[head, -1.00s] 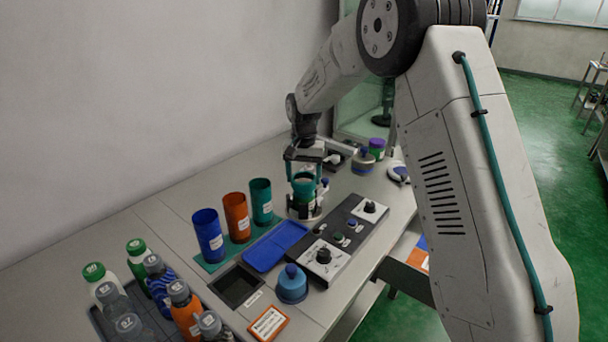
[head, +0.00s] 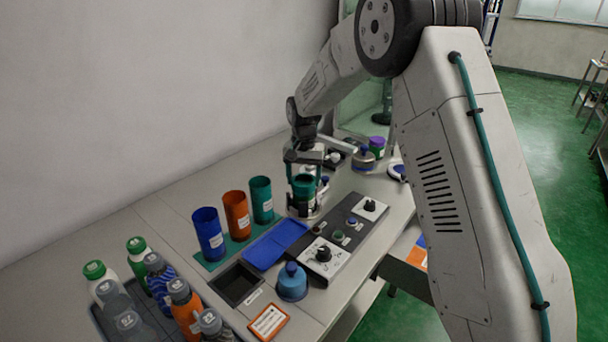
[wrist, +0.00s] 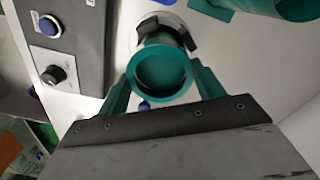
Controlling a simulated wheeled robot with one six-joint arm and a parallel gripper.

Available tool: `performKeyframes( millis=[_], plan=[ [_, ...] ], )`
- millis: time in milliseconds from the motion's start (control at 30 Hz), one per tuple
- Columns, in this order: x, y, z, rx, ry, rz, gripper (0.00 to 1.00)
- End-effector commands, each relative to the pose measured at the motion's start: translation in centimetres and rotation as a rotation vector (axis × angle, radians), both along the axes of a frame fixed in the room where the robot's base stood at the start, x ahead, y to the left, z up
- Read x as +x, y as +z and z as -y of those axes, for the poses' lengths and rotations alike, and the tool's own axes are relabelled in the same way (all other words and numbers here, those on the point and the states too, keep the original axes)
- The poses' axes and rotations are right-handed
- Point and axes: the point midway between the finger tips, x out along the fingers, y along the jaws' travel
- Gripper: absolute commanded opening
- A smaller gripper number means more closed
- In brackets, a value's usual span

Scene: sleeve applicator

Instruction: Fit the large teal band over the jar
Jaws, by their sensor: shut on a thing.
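The large teal band (head: 304,187) is a short open ring. It is held upright between the fingertips of my gripper (head: 304,172), over a round clamp stand (head: 303,210) with dark jaws. In the wrist view the teal fingers (wrist: 162,82) hold the band (wrist: 161,95) from both sides, and its open end faces the camera. The dark jaws (wrist: 180,34) of the stand show just beyond it. I cannot make out a jar at the stand; the band and jaws hide what is there, and I cannot tell whether the band surrounds anything.
Blue (head: 209,236), orange (head: 237,216) and teal (head: 261,200) sleeves stand to the left. A control panel (head: 352,233) with knobs lies right of the stand, and an empty blue tray (head: 273,246) in front. Several bottles stand at front left. A blue lidded pot (head: 292,284) stands near the front edge.

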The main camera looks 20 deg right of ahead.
Motion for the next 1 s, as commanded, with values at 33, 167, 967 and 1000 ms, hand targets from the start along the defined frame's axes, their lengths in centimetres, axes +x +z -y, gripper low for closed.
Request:
performKeyframes(
  millis=[33,167,967,1000],
  plan=[
    [0.0,-0.2,0.0,0.000,0.000,-0.001,0.47],
    [0.0,-0.7,0.0,0.000,0.000,0.000,0.47],
    [0.0,-1.5,0.0,0.000,0.000,0.001,1.00],
    [0.0,-1.5,0.0,0.000,0.000,0.001,1.00]
  ],
)
